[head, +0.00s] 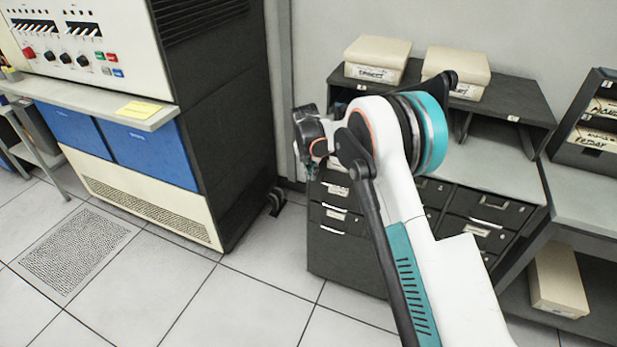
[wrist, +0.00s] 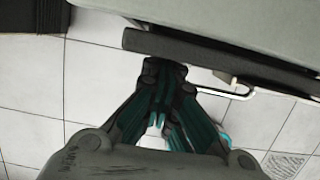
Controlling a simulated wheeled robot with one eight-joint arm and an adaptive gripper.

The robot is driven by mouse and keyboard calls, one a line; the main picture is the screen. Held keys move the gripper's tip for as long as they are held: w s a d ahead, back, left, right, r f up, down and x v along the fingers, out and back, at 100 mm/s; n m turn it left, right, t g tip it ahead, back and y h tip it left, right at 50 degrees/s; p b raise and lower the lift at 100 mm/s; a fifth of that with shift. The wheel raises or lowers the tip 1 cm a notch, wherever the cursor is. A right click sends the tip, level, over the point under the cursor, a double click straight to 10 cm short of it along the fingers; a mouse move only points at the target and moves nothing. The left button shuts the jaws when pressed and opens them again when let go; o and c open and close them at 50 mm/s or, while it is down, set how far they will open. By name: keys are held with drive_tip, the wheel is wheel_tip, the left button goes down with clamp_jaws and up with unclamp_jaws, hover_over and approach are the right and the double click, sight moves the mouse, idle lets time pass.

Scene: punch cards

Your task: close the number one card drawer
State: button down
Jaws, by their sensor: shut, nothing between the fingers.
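The dark card cabinet (head: 345,262) stands right of centre in the head view, with several drawers in columns. Their small labels are too small to read, so I cannot tell which drawer is number one. My gripper (head: 312,172) points down at the cabinet's left front, partly hidden by my arm. In the wrist view my gripper (wrist: 168,88) is shut and empty, its fingers together close to a dark front edge (wrist: 200,55). A pale handle (wrist: 240,91) sticks out from that edge, right of the fingers. I cannot tell whether the fingers touch it.
Two cream boxes (head: 376,60) (head: 456,72) sit on the cabinet's upper shelf. A computer console (head: 150,130) stands left, with a gap of floor before the cabinet. A side table (head: 590,195) adjoins at right. Tiled floor (head: 240,300) is clear in front.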

drive_tip(key=shift+w+d, duration=0.25)
drive_tip(key=shift+w, duration=0.45)
drive_tip(key=shift+w+d, duration=0.25)
drive_tip(key=shift+w, duration=0.4)
drive_tip(key=shift+r, duration=0.1)
